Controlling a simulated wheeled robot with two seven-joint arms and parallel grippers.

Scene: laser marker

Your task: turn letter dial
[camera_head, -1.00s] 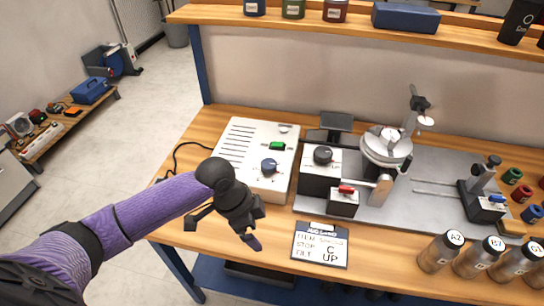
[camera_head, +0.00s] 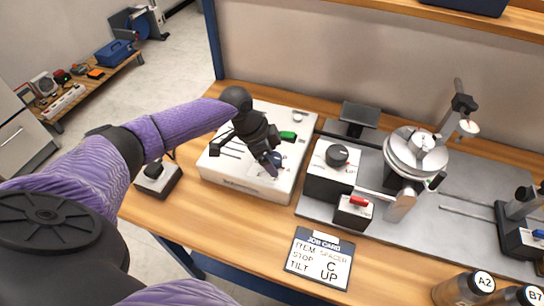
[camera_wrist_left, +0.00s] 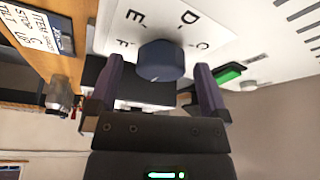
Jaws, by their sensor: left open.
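The letter dial (camera_wrist_left: 161,62) is a dark blue knob on a white panel. Letters C, D, E and F show around it in the left wrist view. In the head view the dial (camera_head: 278,157) is partly hidden by my left gripper (camera_head: 270,166) on the white control box (camera_head: 232,183). My left gripper is open, with one finger on each side of the dial in the left wrist view; I cannot tell whether they touch it. The job card (camera_head: 319,259) reads spacer, stop C, tilt up. My right gripper is not in view.
A green switch (camera_head: 288,135) is close to my left gripper on the box. A small black-topped box (camera_head: 157,178) sits at the left table edge.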

